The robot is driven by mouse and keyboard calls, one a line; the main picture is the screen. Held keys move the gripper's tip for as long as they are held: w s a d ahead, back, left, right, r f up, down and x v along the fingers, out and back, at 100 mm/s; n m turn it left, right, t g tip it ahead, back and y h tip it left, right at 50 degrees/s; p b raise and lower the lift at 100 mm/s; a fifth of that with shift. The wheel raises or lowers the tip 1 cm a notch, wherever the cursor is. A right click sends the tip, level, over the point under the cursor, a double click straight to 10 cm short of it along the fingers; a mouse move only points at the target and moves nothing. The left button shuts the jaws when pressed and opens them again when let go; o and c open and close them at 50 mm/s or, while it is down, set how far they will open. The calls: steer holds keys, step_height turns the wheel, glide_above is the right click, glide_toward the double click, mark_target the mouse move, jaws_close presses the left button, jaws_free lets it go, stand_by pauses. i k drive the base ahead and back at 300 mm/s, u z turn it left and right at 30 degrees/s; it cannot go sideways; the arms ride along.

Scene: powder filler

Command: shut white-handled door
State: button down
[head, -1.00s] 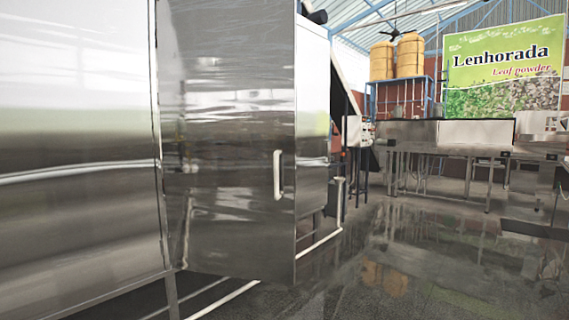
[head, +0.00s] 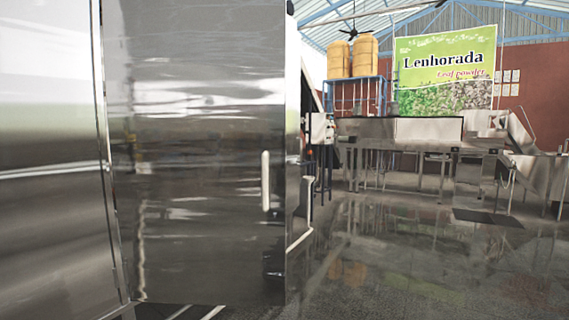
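The door (head: 200,150) is a tall, shiny steel panel left of the middle in the head view. It carries a white upright bar handle (head: 265,180) near its right edge. The door's left edge meets a steel cabinet panel (head: 50,160). The door's free right edge stands out in front of the background, so it looks ajar, though how far I cannot tell. My gripper is not in view, and nothing of mine touches the handle.
Glossy dark floor (head: 400,260) lies open to the right of the door. A steel work line (head: 400,130) stands farther back. Two yellow barrels (head: 352,58) sit on a blue frame. A green sign (head: 446,68) hangs behind. A dark mat (head: 487,217) lies on the floor.

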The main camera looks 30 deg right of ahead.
mark_target(197, 90)
steer(key=u, duration=0.05)
steer(key=i, duration=1.05)
steer(key=u, duration=0.45)
